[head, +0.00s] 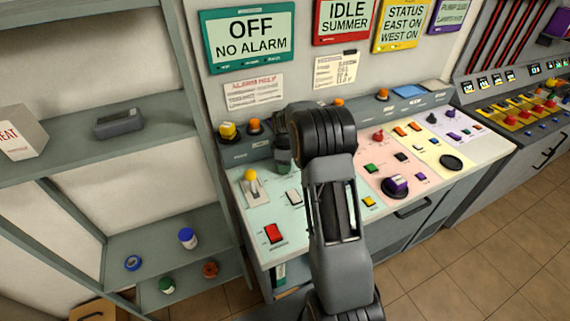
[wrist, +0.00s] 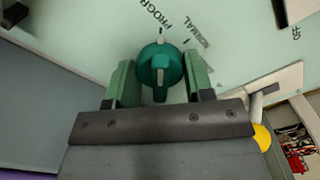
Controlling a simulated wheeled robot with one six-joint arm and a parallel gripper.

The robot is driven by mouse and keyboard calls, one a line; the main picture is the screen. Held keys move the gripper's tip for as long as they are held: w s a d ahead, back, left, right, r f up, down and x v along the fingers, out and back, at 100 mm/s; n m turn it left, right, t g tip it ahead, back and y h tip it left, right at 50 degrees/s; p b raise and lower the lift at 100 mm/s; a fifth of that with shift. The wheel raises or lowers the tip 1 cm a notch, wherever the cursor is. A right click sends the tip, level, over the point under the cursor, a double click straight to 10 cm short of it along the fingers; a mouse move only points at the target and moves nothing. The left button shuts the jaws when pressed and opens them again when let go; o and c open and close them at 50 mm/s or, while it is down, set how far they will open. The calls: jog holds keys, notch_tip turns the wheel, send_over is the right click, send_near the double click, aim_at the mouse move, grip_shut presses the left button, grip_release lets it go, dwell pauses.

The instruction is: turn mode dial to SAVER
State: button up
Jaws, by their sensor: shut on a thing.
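The mode dial (wrist: 160,68) is a round teal knob with a raised grip and pale marks, on a pale green panel (wrist: 235,50). Printed words near it read "PROGR…" and "NORMAL"; the rest of the lettering is cut off or hidden. I cannot read SAVER. The dial's grip runs upright in the wrist view, its upper pale end near the tick marks by those words. My gripper (wrist: 161,84) has a green finger on each side of the dial and is shut on it. In the head view my gripper (head: 284,158) is at the panel's back, and my arm hides the dial.
A lever with a yellow knob (head: 250,175) stands close left of my gripper; its yellow knob (wrist: 262,137) also shows in the wrist view. A red switch (head: 274,233) is nearer the front. Shelves (head: 120,145) stand left. A green screen (head: 249,37) reads "OFF NO ALARM".

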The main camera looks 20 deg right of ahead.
jog(key=shift+c, duration=0.9)
jog(key=shift+m, duration=0.3)
jog(key=m+b, duration=0.1)
jog(key=m, duration=0.2)
jog(key=shift+m, duration=0.4)
jog(key=m, duration=0.4)
jog(key=shift+m+b, duration=0.3)
jog(key=shift+b, duration=0.05)
jog(key=m, duration=0.8)
jog(key=shift+a+m+b, duration=0.1)
jog(key=shift+m+b, duration=0.2)
jog(key=shift+b, duration=0.1)
jog(key=shift+m, duration=0.3)
